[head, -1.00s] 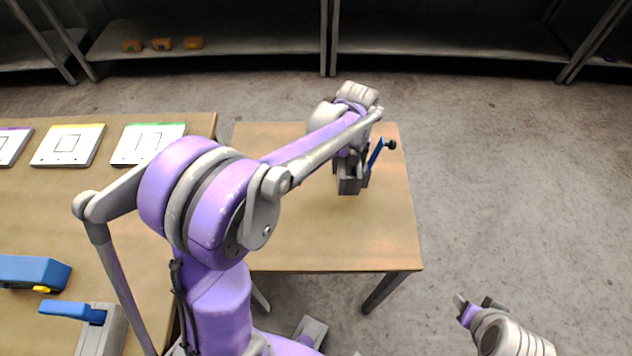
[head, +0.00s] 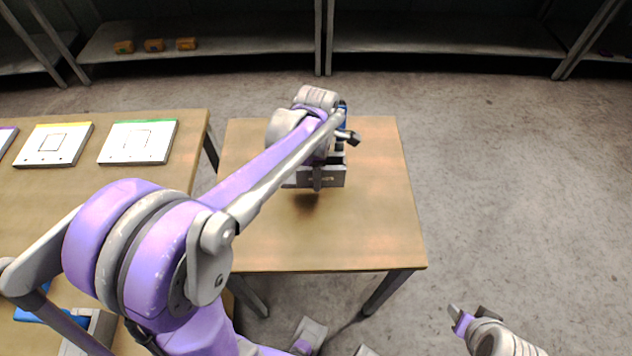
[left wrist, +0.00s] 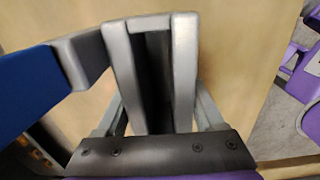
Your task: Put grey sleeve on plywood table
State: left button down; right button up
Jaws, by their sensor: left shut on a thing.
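My left gripper (head: 318,184) is shut on a grey box-like piece, which I take to be the grey sleeve (head: 335,178). It is held over the plywood table (head: 370,230), with a shadow on the top below it; a small gap seems to lie between. In the left wrist view the blue bar (left wrist: 30,90) with a grey end lies left of the fingers (left wrist: 152,75). My arm hides part of the piece. My right gripper (head: 470,316) is open and empty, low at the right.
A second wooden table (head: 160,178) on the left carries white plates, one with a green edge (head: 138,142) and one with a yellow edge (head: 54,145). A blue-handled grey device (head: 90,330) is partly hidden by my arm. The near plywood top is bare.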

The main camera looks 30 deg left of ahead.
pick_arm(q)
jog(key=shift+f, duration=2.4)
jog(key=shift+f+b, duration=0.15)
jog(key=shift+b, duration=0.15)
grip_release()
